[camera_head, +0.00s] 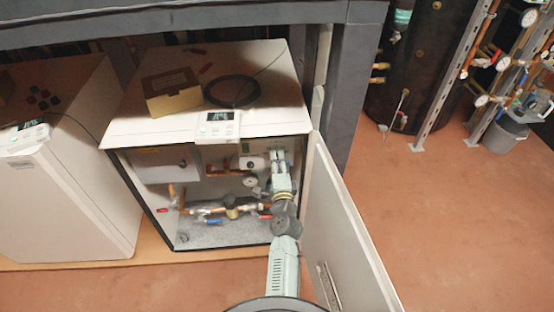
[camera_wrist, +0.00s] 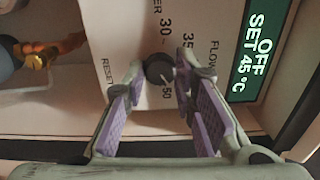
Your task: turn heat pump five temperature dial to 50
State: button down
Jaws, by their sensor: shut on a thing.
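The temperature dial (camera_wrist: 160,68) is a small dark round knob on a white panel in the wrist view. Printed numbers 30, 35 and 50 stand around it. A green display (camera_wrist: 258,55) beside it reads "OFF SET 45 °C". My gripper (camera_wrist: 158,78) has its purple-padded fingers on either side of the dial, shut on it at the tips. In the head view my gripper (camera_head: 278,162) reaches into the open heat pump cabinet (camera_head: 125,175), at the upper right of the opening. The dial cannot be made out there.
The open cabinet door (camera_head: 345,230) stands close to the right of my arm. Copper pipes and valves (camera_head: 230,205) fill the cabinet's lower part. A cardboard box (camera_head: 172,93) and a coiled black cable (camera_head: 232,91) lie on top. Another white unit (camera_head: 75,185) stands left.

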jog(key=shift+r+m+p, duration=0.2)
jog(key=shift+m+p, duration=0.35)
jog(key=shift+m, duration=1.45)
jog(key=c, duration=1.3)
grip_release()
jog(key=shift+f, duration=0.15)
jog(key=s, duration=0.7)
jog(key=shift+s+d, duration=0.2)
jog(key=shift+d, duration=0.2)
